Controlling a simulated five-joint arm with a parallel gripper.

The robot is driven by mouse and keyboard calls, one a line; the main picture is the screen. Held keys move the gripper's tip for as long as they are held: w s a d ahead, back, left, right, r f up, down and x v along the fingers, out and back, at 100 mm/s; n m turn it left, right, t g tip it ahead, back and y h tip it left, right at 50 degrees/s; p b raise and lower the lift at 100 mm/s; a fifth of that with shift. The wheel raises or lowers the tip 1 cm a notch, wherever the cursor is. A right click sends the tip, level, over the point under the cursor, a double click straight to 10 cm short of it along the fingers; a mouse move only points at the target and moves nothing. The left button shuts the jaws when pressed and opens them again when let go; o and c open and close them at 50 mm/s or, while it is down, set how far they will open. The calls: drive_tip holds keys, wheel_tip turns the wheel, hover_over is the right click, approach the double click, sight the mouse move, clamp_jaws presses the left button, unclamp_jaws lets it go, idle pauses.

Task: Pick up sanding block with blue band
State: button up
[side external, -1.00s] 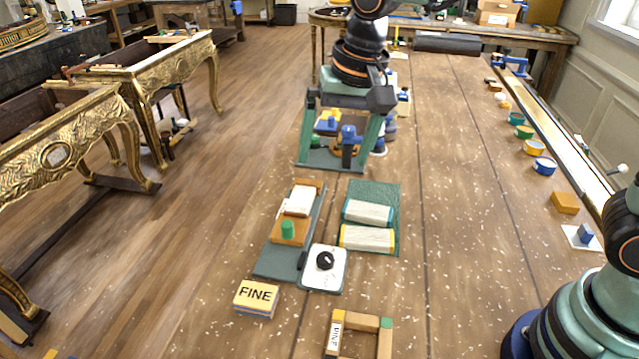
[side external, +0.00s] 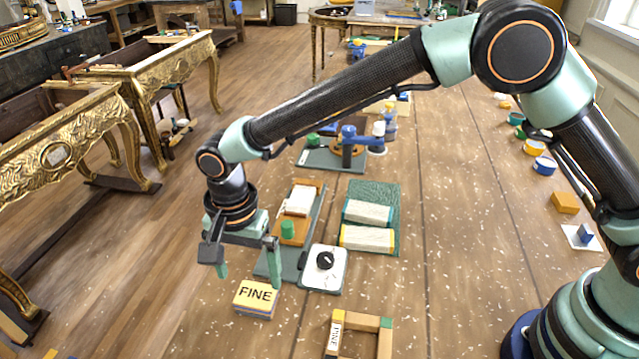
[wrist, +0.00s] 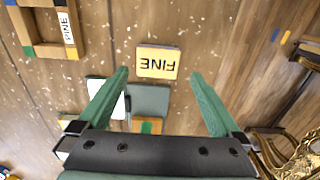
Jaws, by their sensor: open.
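Two pale, wrapped sanding blocks lie side by side on a green mat (side external: 375,190) in the side view. The farther one has blue-teal edge bands (side external: 367,213), and the nearer one has yellow edge bands (side external: 367,238). My gripper (side external: 248,273) is open and empty, left of the mat and above the table near a yellow block marked FINE (side external: 255,296). In the wrist view my fingers (wrist: 160,73) stand wide apart, with the FINE block (wrist: 158,61) in line between and just beyond the tips. The two banded blocks cannot be made out clearly there.
A grey board (side external: 270,265) carries an orange block with a green knob (side external: 288,230). A wooden frame marked PINE (side external: 360,320) lies nearer.

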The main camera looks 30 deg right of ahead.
sight(256, 295)
drive_tip(key=shift+d+f, duration=0.15)
drive_tip(key=shift+f, duration=1.65)
drive_tip(key=shift+d+f, duration=0.1)
drive_tip(key=shift+f, duration=1.65)
drive_tip(key=c, duration=1.3)
drive_tip(key=shift+r, duration=0.15)
wheel_tip(256, 295, up, 20)
drive_tip(key=shift+f, duration=0.1)
